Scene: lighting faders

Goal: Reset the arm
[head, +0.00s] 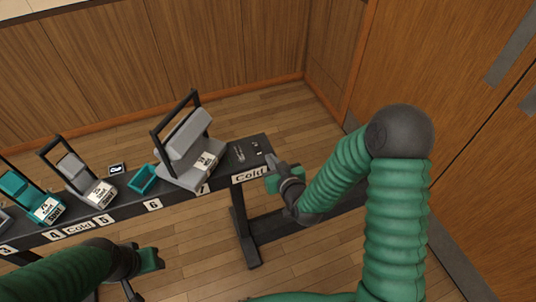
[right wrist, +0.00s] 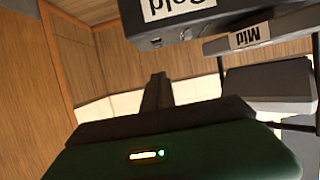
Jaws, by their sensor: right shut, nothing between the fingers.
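My right gripper (head: 273,164) is at the right end of the long black bar, close to the white "Cold" label (head: 248,175). Its fingers (right wrist: 158,92) show in the right wrist view, shut and empty, in front of the room's wall. The bar's end (right wrist: 215,22) with its label is seen upside down there. I cannot tell whether the gripper touches the bar. My left gripper (head: 150,259) is low in the head view, in front of the bar, and its fingers are too unclear to judge. My green right arm (head: 395,220) is bent on the right.
A wooden door (head: 450,75) is at right. The wooden floor behind is clear.

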